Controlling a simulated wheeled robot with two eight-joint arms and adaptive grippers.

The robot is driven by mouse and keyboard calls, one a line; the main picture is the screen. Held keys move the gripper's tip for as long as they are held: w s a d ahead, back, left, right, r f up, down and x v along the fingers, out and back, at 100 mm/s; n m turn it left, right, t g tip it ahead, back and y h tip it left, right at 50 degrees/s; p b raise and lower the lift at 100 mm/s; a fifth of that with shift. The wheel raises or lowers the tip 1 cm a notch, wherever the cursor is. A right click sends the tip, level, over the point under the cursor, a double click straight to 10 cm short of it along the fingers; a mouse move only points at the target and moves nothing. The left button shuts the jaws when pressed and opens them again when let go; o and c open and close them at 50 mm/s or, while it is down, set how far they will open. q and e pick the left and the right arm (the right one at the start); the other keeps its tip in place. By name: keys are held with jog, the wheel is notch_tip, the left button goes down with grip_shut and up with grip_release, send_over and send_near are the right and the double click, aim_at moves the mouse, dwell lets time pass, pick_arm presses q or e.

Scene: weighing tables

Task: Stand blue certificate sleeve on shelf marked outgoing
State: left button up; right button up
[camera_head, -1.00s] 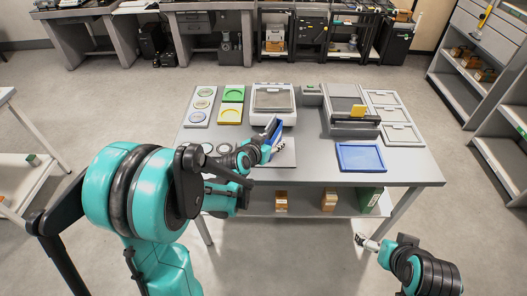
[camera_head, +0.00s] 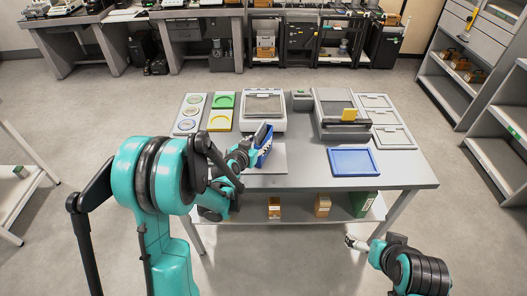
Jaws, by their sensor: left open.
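A slim blue piece (camera_head: 264,152), which looks like the certificate sleeve, stands tilted over the grey plate at the front middle of the table. My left gripper (camera_head: 252,154) is open at its left side, very close to it; I cannot tell whether they touch. The gripper and arm hide part of its surroundings. My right gripper (camera_head: 354,243) is low in front of the table at the right, too small to tell its fingers. Grey shelving (camera_head: 495,150) with small green labels stands at the right; its lettering is not legible.
The grey table (camera_head: 310,179) carries a blue tray (camera_head: 354,162), a white scale (camera_head: 264,124), a grey device (camera_head: 334,128) and green and yellow holders (camera_head: 221,120). Boxes sit on its lower shelf. A white rack (camera_head: 25,195) stands at the left. Floor is clear between table and right shelving.

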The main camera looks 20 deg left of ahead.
pick_arm(q)
jog(key=b+x, duration=0.2)
jog(key=x, duration=0.3)
jog(key=shift+w+d, duration=0.15)
jog(key=shift+w, duration=0.2)
jog(key=shift+s+r, duration=0.1)
jog(key=shift+c, duration=0.6)
grip_shut()
